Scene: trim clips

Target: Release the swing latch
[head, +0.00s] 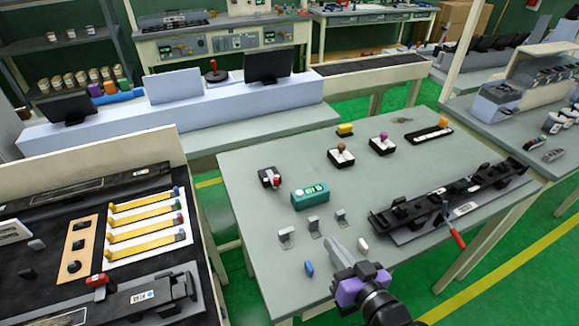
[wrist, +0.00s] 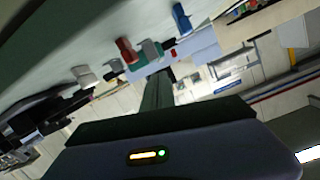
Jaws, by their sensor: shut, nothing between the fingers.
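A long black fixture (head: 400,213) lies on the right part of the grey table. A red-handled lever (head: 456,237) sticks out from its front side, past the table edge. It may be the swing latch, but I cannot tell for sure. My gripper (head: 334,246) is over the front of the table, left of the fixture and apart from the lever. Its grey fingers are together and hold nothing. In the wrist view, my gripper (wrist: 156,88) shows as a single narrow finger shape. Part of the black fixture (wrist: 35,118) shows at the left there.
A teal block (head: 310,196), several grey clips (head: 312,224), a white piece (head: 363,244) and a blue piece (head: 309,268) lie near my gripper. Small switch boxes (head: 341,157) stand at the back. A separate bench (head: 85,215) with yellow strips is at the left.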

